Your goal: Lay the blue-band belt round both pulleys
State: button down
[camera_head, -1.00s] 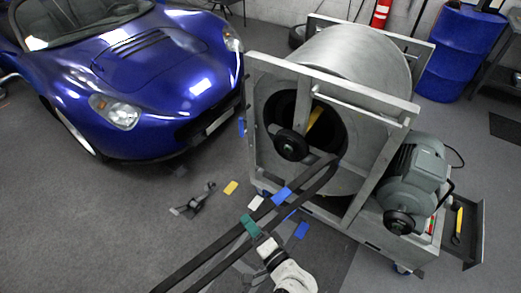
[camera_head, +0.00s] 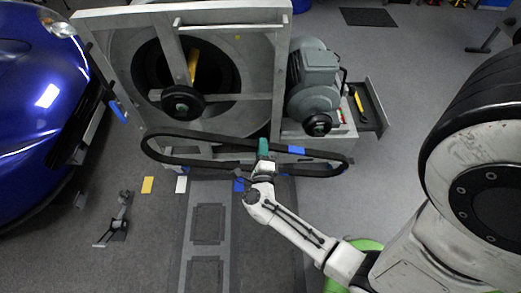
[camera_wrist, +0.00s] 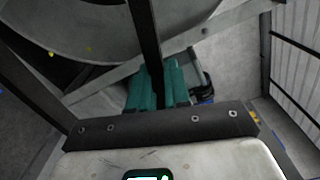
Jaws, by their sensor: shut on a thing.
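The black belt (camera_head: 215,137) is a long loop stretched left to right in front of the machine, below both pulleys in the head view. Its blue band (camera_head: 297,150) is just right of my gripper (camera_head: 263,148). The teal fingers are shut on the belt's upper run. In the wrist view, a dark strip of belt (camera_wrist: 145,30) runs up from between the fingers (camera_wrist: 157,88). The drum-side pulley (camera_head: 183,103) is up and left of my gripper; the motor pulley (camera_head: 317,124) is up and right. Neither has the belt round it.
The dynamometer frame (camera_head: 205,19) and grey motor (camera_head: 313,75) stand behind the belt. An open drawer (camera_head: 373,105) juts out at right. The blue car (camera_head: 35,110) is at far left. A small metal stand (camera_head: 122,215) and coloured floor pieces lie at left.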

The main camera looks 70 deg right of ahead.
jog(key=b+x, duration=0.5)
jog(key=x, duration=1.5)
jog(key=shift+r, duration=0.15)
dwell(1.8)
jog(key=shift+a, duration=0.15)
dwell(0.7)
jog(key=c, duration=0.6)
grip_release()
jog(key=shift+f, duration=0.25)
jog(key=shift+a, duration=0.1)
jog(key=p+v, duration=0.3)
jog(key=v, duration=0.7)
dwell(1.3)
